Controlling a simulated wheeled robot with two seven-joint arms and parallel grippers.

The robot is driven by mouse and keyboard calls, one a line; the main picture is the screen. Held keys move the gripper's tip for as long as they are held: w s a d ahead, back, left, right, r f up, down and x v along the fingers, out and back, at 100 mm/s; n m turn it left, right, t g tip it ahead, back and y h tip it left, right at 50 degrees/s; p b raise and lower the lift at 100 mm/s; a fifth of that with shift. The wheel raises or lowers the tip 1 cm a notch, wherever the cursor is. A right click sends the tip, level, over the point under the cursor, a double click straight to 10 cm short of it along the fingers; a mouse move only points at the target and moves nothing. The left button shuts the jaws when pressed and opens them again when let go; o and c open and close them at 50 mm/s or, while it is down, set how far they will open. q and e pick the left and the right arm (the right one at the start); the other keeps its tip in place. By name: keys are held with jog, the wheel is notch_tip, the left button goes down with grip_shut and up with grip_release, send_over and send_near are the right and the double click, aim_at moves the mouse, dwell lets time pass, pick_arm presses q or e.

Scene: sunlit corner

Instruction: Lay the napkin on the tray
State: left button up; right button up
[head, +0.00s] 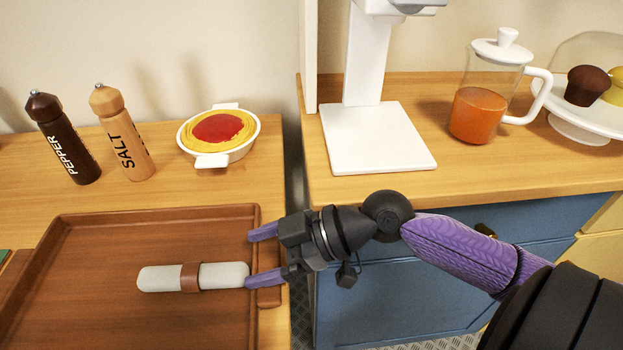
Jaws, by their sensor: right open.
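The napkin (222,275) is a rolled white cloth with a brown band around its middle. It lies on the brown tray (95,235), toward the tray's right side, with its length running left to right. My right gripper (255,258) is open at the tray's right edge. Its lower finger is close to the napkin's right end; I cannot tell whether they touch. Its upper finger is apart from the napkin. My left gripper is not in view.
A pepper mill (63,138), a salt mill (122,133) and a white dish of pasta (217,135) stand behind the tray. A gap separates this counter from the right one, which holds a white machine (375,140), a jug (478,115) and a cake stand (580,125).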

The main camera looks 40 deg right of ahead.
pick_arm(q)
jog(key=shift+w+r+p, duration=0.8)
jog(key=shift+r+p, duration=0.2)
jog(key=shift+p, duration=0.05)
pick_arm(e)
jog(key=v, duration=0.7)
jog(key=shift+d+r, duration=0.15)
